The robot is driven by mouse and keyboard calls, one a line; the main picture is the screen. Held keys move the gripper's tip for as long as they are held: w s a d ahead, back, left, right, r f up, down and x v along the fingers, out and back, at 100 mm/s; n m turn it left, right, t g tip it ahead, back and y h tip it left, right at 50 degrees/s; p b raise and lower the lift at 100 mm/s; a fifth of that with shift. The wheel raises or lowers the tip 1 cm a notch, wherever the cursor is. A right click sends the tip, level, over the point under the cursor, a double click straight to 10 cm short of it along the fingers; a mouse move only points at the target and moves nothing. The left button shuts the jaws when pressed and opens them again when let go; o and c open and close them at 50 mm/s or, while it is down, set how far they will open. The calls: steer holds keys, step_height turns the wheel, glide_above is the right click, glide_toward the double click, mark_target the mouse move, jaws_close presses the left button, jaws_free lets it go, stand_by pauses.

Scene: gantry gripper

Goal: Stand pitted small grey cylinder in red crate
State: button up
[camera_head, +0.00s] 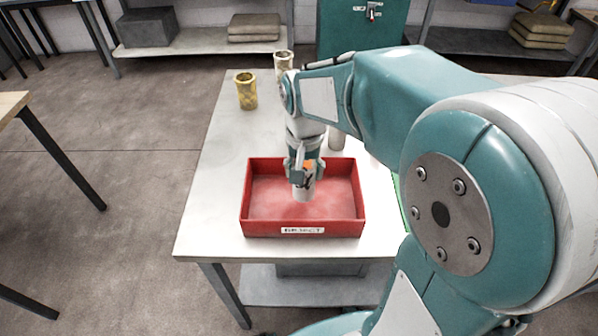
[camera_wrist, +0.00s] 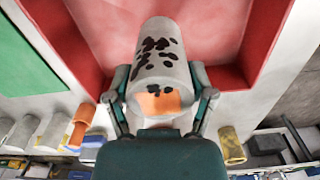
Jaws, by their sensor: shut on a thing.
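My gripper (camera_head: 304,172) points down inside the outline of the red crate (camera_head: 262,226) and is shut on the small grey cylinder (camera_head: 305,190). In the wrist view the cylinder (camera_wrist: 158,55) shows dark pits and an orange patch near the fingers (camera_wrist: 160,98). One finger presses on each side of it. The cylinder looks roughly upright, its free end toward the crate floor. I cannot tell whether that end touches the floor. The crate has a white label on its front wall and holds nothing else that I can see.
A yellow cylinder (camera_head: 246,92) and a pale-topped cylinder (camera_head: 284,61) stand at the table's back. Grey cylinders (camera_wrist: 22,132) and an orange one (camera_wrist: 81,122) show in the wrist view, near a green area (camera_wrist: 35,65). The table (camera_head: 222,165) is bare left of the crate.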

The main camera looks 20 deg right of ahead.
steer(key=shift+w+f, duration=0.4)
steer(key=shift+f, duration=1.5)
steer(key=o, duration=1.3)
steer(key=shift+f, duration=0.1)
steer(key=shift+c, duration=0.2)
